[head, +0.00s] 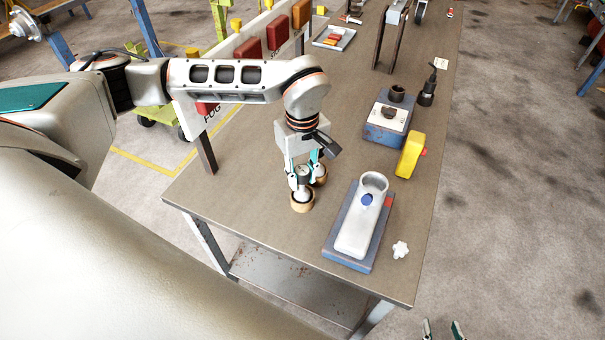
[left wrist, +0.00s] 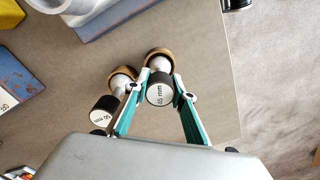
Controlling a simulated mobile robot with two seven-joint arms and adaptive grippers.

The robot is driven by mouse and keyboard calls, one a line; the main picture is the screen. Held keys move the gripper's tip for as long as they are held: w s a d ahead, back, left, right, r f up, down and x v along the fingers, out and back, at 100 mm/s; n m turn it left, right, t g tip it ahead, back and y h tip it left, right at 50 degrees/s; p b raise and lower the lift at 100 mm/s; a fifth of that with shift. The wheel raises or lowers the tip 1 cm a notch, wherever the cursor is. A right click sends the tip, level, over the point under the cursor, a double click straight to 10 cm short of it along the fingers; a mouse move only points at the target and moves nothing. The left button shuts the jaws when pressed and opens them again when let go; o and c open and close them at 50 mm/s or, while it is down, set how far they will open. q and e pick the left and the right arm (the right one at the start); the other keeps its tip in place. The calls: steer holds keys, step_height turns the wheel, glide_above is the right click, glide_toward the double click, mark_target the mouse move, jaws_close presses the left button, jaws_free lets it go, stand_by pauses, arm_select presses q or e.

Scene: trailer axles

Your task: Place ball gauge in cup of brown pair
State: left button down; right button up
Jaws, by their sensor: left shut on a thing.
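My left gripper (head: 303,178) points down near the middle of the table. In the left wrist view (left wrist: 163,78) its fingers are shut on a ball gauge with a black cap marked 45 mm (left wrist: 160,92). That gauge stands over a brown ring cup (left wrist: 158,56); I cannot tell whether it is seated or slightly lifted. A second gauge, marked 50 mm (left wrist: 103,112), stands beside it at another brown cup (left wrist: 120,74). In the head view the near brown cup (head: 302,204) is clear; the other is partly hidden. My right gripper (head: 442,331) is open and empty beyond the table's near end.
A pale coupler (head: 357,225) with a round cup lies on a blue-grey plate (head: 345,258) to the right. The table's near-left part is bare.

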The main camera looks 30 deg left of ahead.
arm_select(q)
steer(key=c, duration=2.1)
jaws_free()
steer(key=shift+f, duration=0.1)
steer(key=o, duration=0.4)
steer(key=shift+r, duration=0.35)
step_height(320, 180, up, 12)
steer(key=shift+f+b, duration=0.15)
steer(key=shift+b, duration=0.25)
